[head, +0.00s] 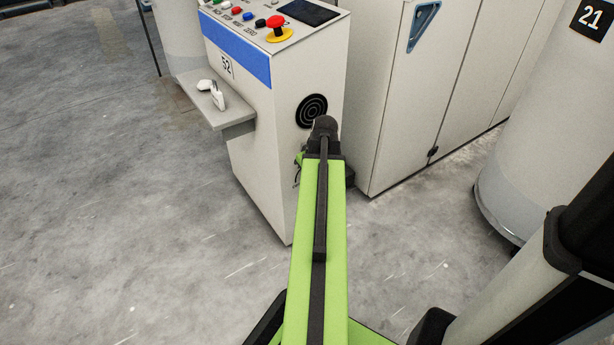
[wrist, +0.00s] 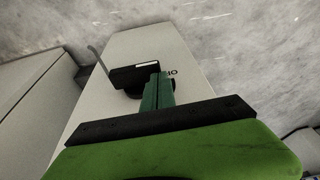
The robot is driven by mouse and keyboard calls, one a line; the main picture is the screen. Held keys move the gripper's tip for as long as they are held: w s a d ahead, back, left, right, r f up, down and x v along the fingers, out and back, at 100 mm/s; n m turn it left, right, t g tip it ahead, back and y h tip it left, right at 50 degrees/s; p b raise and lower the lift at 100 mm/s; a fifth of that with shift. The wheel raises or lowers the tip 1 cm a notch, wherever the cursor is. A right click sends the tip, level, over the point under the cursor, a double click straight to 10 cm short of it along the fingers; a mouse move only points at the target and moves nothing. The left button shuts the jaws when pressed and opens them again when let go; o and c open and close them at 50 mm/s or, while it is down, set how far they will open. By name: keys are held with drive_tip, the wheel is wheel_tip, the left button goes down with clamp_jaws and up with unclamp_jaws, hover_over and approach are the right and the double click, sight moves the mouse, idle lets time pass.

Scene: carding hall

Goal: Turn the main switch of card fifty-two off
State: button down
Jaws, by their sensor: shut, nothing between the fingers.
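The control cabinet of card fifty-two (head: 255,130) stands upright, with the number plate 52 (head: 227,66) on its front. In the wrist view a black switch (wrist: 128,77) with a white strip sits on the cabinet's pale side panel (wrist: 135,45). I/O lettering (wrist: 172,73) shows beside it. My gripper (wrist: 157,84) is shut and empty, its green fingers in front of the switch and hiding part of it. I cannot tell whether they touch it, or which way the switch is set. In the head view my arm hides the switch and most of the gripper.
A small shelf (head: 231,128) with white items (head: 215,94) juts from the cabinet's front. On top are buttons and a red emergency stop (head: 277,28). Pale machine doors (head: 450,80) and drum 21 (head: 550,130) stand right. Left floor is clear.

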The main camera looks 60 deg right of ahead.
wheel_tip(320, 180, up, 5)
drive_tip(key=p, duration=0.4)
drive_tip(key=shift+w+p, duration=0.1)
drive_tip(key=shift+p, duration=0.3)
drive_tip(key=s+a+r+p, duration=0.1)
drive_tip(key=a+r+p, duration=0.3)
drive_tip(key=r+p, duration=0.4)
drive_tip(key=shift+s, duration=0.3)
